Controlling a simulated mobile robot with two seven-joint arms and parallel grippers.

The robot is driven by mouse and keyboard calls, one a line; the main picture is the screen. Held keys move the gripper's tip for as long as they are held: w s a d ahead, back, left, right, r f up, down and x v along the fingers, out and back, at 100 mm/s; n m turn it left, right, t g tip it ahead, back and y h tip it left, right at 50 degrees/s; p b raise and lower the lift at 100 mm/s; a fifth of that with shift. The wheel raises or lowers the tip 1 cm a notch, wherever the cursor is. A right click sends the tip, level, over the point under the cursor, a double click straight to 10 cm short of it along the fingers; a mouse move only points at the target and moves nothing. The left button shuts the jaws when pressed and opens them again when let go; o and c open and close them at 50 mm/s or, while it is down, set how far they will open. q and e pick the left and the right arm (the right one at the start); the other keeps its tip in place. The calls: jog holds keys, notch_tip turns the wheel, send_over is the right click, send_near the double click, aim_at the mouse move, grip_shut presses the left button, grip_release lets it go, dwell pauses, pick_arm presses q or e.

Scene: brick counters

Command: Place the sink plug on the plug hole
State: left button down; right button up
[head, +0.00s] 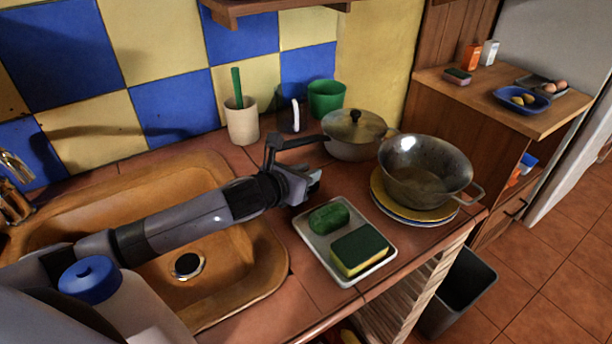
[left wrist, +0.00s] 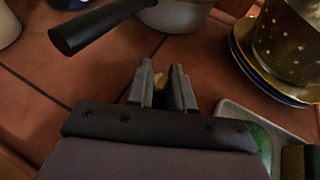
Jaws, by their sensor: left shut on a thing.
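The plug hole (head: 187,265) is a dark round opening with a pale ring in the floor of the orange-brown sink (head: 215,300). My left arm reaches across the sink. My left gripper (head: 312,184) is beyond the sink's right rim, over the tiled counter and behind the sponge tray. In the left wrist view its fingers (left wrist: 166,84) are close together on a small brass-coloured thing (left wrist: 159,80), which looks like the sink plug. Most of it is hidden by the fingers. My right gripper is not in view.
A lidded pot (head: 354,137) with a dark handle stands just behind the gripper. A metal colander (head: 425,170) on plates is to the right. A tray (head: 345,280) holds a green scrubber and sponge.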

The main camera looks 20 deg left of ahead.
pick_arm(q)
jog(key=shift+f, duration=0.2)
jog(key=c, duration=1)
grip_release()
